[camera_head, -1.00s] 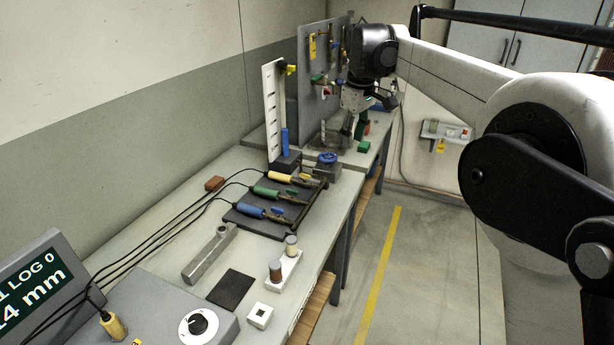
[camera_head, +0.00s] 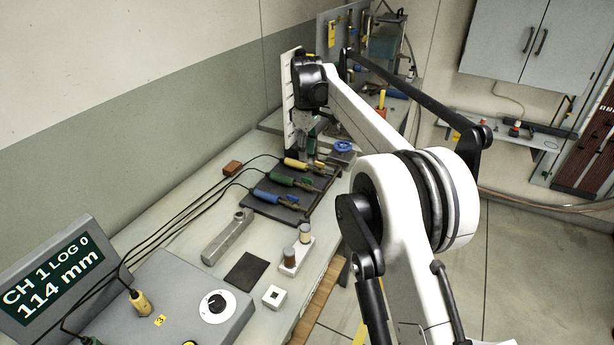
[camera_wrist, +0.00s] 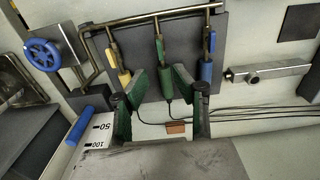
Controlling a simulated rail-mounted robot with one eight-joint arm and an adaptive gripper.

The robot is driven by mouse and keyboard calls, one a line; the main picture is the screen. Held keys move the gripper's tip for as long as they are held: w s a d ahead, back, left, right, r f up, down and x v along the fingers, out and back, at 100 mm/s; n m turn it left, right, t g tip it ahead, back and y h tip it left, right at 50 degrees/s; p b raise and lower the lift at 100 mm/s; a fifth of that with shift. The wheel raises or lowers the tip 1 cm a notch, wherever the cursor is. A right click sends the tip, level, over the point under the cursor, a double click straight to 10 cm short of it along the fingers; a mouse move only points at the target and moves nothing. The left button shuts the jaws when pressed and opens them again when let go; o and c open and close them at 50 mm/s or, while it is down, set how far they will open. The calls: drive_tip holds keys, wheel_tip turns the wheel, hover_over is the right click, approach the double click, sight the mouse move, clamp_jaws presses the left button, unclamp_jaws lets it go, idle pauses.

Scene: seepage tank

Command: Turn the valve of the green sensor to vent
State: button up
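The green sensor (camera_head: 282,180) lies between the yellow sensor (camera_head: 295,163) and the blue sensor (camera_head: 272,198) on a dark panel. It also shows in the wrist view (camera_wrist: 166,82), between the finger tips as seen from there. Its green valve handle (camera_wrist: 160,47) lies roughly along its thin brass pipe, just beyond the tips. My gripper (camera_wrist: 160,80) is open and empty, its green-padded fingers spread to both sides of the green sensor. I cannot tell the height between tips and sensor. In the head view my wrist hides part of this area.
A brass pipe (camera_wrist: 150,17) joins the three sensor lines. A blue handwheel (camera_wrist: 42,54) and a blue cylinder (camera_wrist: 87,122) stand beside the panel. A white scale (camera_wrist: 92,140) is near my left finger. Black cables run to a console (camera_head: 175,300) reading CH 1, 114 mm.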

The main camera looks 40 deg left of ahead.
sight(307, 180)
wheel_tip(307, 180, down, 10)
drive_tip(key=shift+r, duration=0.15)
drive_tip(key=shift+c, duration=0.5)
clamp_jaws()
